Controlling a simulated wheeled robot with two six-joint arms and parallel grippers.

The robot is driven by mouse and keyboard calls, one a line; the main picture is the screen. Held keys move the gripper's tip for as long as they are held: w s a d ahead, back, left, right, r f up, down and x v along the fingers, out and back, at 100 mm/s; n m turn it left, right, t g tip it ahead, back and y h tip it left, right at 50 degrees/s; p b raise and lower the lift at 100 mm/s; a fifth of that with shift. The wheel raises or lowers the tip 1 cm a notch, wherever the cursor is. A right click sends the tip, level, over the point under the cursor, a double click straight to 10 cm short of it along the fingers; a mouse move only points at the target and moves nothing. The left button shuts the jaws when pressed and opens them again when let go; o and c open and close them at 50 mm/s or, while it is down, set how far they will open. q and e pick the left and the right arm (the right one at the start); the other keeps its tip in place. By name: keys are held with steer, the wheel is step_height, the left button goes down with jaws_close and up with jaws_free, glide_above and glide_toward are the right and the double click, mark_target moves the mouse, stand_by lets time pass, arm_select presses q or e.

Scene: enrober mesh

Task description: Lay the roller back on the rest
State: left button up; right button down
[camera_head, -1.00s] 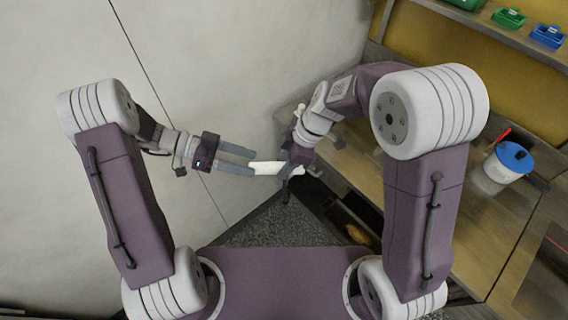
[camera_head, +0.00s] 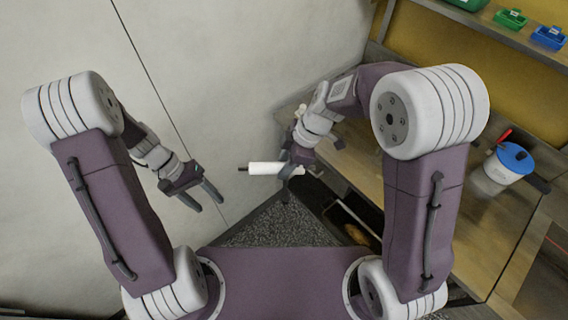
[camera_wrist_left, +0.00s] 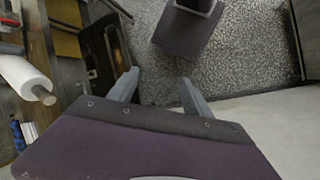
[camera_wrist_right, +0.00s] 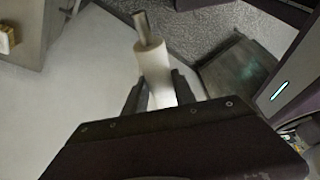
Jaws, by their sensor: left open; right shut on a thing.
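The roller (camera_head: 266,169) is a white cylinder with a dark metal stub at its left end. My right gripper (camera_head: 289,171) is shut on its right part and holds it in the air, roughly level, beside the wooden bench. In the right wrist view the roller (camera_wrist_right: 155,72) stands out between the fingers (camera_wrist_right: 158,92), metal stub outward. My left gripper (camera_head: 206,198) is open and empty, left of the roller and apart from it. The left wrist view shows its spread fingers (camera_wrist_left: 158,88) and the roller (camera_wrist_left: 24,76) at the left edge. I cannot make out the rest.
The wooden bench (camera_head: 356,168) runs along the right. A white tub with a blue lid (camera_head: 508,161) stands on it. Green (camera_head: 510,18) and blue (camera_head: 547,37) bins sit on a shelf at the top right. An open dark compartment (camera_head: 352,222) lies below the bench.

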arm_select(q)
steer(key=s+d+r+m+t+y, duration=0.1)
steer(key=s+d+r+t+y, duration=0.1)
steer(key=d+r+t+y, duration=0.1)
step_height(320, 180, up, 3)
steer(key=shift+s+d+r+m+y, duration=0.15)
steer(key=shift+d+m+y, duration=0.25)
steer(key=shift+d+y, duration=0.45)
steer(key=shift+a, duration=0.15)
